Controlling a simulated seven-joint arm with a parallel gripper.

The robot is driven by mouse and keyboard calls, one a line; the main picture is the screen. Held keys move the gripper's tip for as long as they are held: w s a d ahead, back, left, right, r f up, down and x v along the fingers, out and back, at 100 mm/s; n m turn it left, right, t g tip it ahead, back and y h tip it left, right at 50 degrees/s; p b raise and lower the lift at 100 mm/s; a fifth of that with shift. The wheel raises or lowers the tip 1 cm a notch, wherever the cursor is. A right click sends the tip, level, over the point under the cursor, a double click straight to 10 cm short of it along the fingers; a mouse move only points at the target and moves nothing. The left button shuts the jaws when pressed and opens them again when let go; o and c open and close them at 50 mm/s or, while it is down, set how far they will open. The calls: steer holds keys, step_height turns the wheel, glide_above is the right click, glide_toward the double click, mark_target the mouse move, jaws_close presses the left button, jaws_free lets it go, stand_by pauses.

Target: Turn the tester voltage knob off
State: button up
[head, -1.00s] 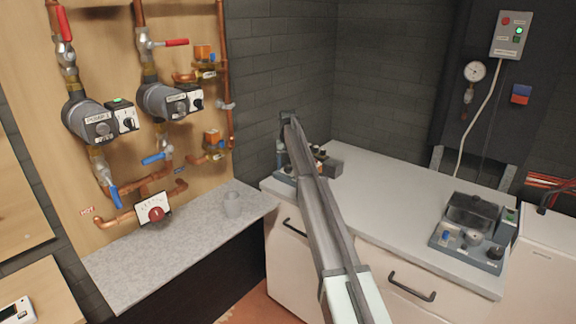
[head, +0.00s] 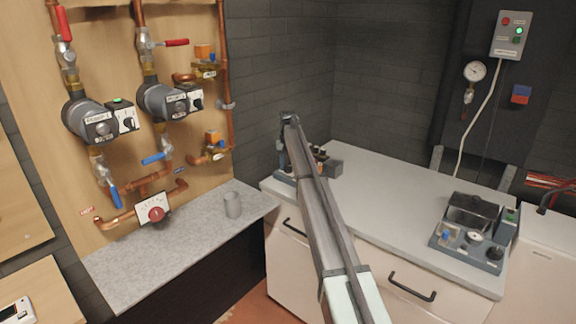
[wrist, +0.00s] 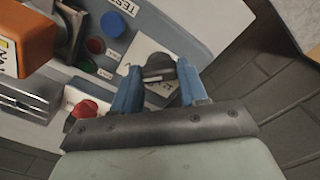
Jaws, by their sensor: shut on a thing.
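The tester (wrist: 165,25) is a light grey panel with part of a "TEST" label, and it fills the upper part of the wrist view. A black knob (wrist: 158,70) sits on a white marked plate (wrist: 135,52) on this panel. My gripper (wrist: 158,85) has its two blue fingers on either side of the black knob, shut on it. The plate's markings are partly covered, so I cannot tell the knob's setting. In the head view the tester's base (head: 284,178) shows at the left end of the white counter, with my arm hiding much of it.
A red knob (wrist: 84,110) and an orange block (wrist: 22,38) are at left. The white counter (head: 385,200) has free room in the middle.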

mark_target(288, 166)
steer(key=n, duration=0.8)
steer(key=shift+n, duration=0.3)
stand_by(0.6)
steer(key=o, duration=1.1)
steer(key=shift+c, duration=0.2)
step_height(288, 166, up, 14)
steer(key=shift+f, duration=0.1)
